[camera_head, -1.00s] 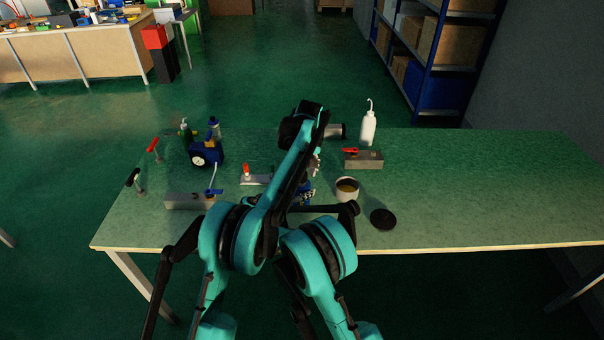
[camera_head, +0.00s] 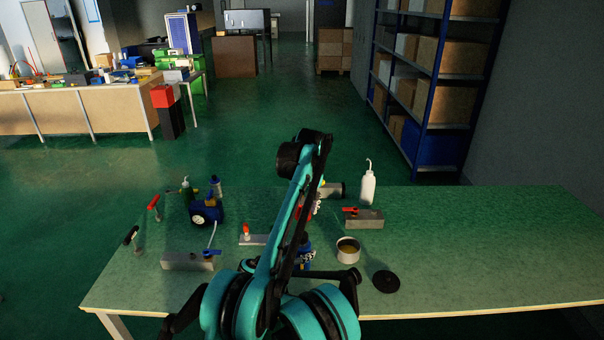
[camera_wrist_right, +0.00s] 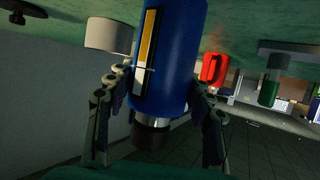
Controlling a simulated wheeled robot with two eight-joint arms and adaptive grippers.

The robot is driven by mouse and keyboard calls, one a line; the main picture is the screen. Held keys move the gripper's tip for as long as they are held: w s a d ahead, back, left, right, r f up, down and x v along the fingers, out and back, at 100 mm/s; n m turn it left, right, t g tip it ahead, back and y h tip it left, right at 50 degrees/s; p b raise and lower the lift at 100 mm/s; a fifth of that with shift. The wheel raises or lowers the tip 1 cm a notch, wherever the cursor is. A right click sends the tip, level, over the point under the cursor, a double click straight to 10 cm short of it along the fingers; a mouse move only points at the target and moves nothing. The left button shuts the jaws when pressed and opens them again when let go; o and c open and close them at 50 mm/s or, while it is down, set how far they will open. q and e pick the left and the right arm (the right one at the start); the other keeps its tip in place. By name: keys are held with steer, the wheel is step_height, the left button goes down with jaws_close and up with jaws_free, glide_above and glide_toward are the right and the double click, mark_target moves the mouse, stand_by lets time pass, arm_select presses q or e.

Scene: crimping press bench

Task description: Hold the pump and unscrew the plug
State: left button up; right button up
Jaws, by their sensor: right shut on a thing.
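The pump, a blue cylinder with a yellow, white and black label (camera_wrist_right: 168,62), fills the middle of the right wrist view. It has a metal collar and a dark end piece (camera_wrist_right: 151,137), which may be the plug. My right gripper (camera_wrist_right: 158,105) has a finger on each side of the blue body and is shut on it. In the head view the pump (camera_head: 304,244) shows as a small blue patch at mid-table. My right gripper (camera_head: 308,257) is there, partly hidden by my arm. My left gripper is not in view.
A pale cup (camera_head: 348,250), a black disc (camera_head: 386,281), a grey block with a red handle (camera_head: 364,219) and a white bottle (camera_head: 368,186) stand to the right. A blue device (camera_head: 206,212) and another grey block (camera_head: 188,261) are left. The table's right side is clear.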

steer(key=o, duration=1.1)
steer(key=shift+r, duration=0.1)
steer(key=shift+r+p, duration=0.3)
steer(key=shift+r, duration=0.35)
steer(key=o, duration=0.5)
steer(key=shift+o, duration=0.2)
